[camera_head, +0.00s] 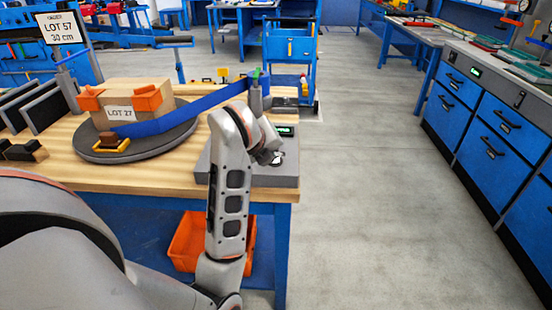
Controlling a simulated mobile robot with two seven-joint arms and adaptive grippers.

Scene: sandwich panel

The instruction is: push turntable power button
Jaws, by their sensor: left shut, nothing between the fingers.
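The turntable (165,147) is a dark round disc on the wooden bench, with a cardboard box (138,97) labelled LOT 27 on it. A grey control box (288,181) with a small lit display (284,131) sits at the bench's right end. My left arm rises in front of it and bends right at the wrist. My left gripper (276,157) is shut and empty, low over or at the top of the control box. I cannot tell whether it touches. The power button cannot be made out; the wrist and gripper cover part of the box top. My right gripper is out of view.
A blue band (185,112) runs from the turntable to a grey post (260,97) just behind my wrist. Orange pads (147,99) hold the box. An orange bin (188,243) is under the bench. The floor to the right is clear, up to blue drawer cabinets.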

